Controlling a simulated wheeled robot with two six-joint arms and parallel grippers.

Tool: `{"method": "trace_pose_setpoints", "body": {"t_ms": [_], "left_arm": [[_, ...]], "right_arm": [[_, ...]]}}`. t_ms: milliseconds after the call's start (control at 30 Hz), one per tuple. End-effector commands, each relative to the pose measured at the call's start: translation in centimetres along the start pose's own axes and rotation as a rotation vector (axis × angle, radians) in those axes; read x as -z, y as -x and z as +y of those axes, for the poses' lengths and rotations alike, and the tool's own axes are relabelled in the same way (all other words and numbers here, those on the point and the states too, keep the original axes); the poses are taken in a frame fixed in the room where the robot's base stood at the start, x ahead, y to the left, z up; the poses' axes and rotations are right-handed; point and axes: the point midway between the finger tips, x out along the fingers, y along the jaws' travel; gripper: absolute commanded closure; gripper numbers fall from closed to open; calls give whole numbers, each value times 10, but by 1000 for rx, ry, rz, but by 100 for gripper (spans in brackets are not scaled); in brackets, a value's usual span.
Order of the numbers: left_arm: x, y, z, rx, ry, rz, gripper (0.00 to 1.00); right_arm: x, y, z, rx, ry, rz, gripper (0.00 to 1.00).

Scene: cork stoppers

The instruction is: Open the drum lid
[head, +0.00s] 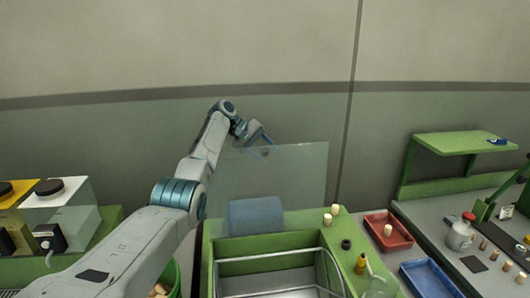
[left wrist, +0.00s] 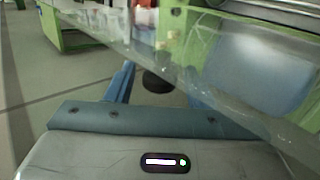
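The clear lid panel (head: 290,170) stands raised, close to upright, at the back of the green-framed drum machine (head: 230,268). A blue-grey drum-like part (head: 255,216) shows through the panel's lower part. My left gripper (head: 262,140) is at the panel's top left edge, high above the machine. In the left wrist view, the clear panel (left wrist: 215,65) crosses diagonally in front of the gripper (left wrist: 158,85). Its two blue fingers are spread apart, with a dark round thing seen between them. I cannot tell whether a finger touches the panel. My right gripper is not in view.
A green shelf (head: 460,143) stands over the right bench. Boxes with black knobs (head: 57,200) are at left.

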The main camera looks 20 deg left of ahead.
Motion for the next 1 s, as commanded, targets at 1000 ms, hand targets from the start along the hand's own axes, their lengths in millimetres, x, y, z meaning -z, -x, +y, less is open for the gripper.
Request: {"method": "trace_pose_setpoints", "body": {"t_ms": [1000], "left_arm": [[0,108,0,0,0,-1,52]], "right_arm": [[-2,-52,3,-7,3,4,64]]}}
